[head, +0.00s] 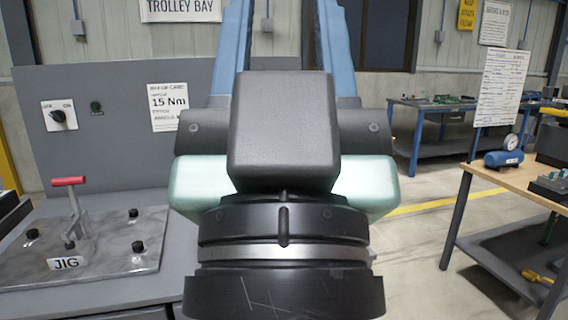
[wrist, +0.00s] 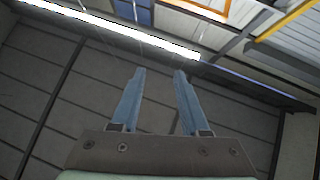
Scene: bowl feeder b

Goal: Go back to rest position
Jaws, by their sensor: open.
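My gripper shows in the wrist view (wrist: 158,72) as two blue fingers on a dark base. The fingers stand apart with nothing between them. Beyond them are a dark panelled wall and the ceiling, so the gripper points upward. In the head view my wrist fills the middle, with the lower parts of the two blue fingers rising from it past the top edge. The fingertips are out of that view.
At left a grey bench holds a jig plate (head: 110,262) with a red-handled clamp (head: 70,205). A grey panel (head: 130,100) stands behind it. At right a wooden-topped table (head: 525,178) carries a blue compressor (head: 503,159). Open floor (head: 425,225) lies between.

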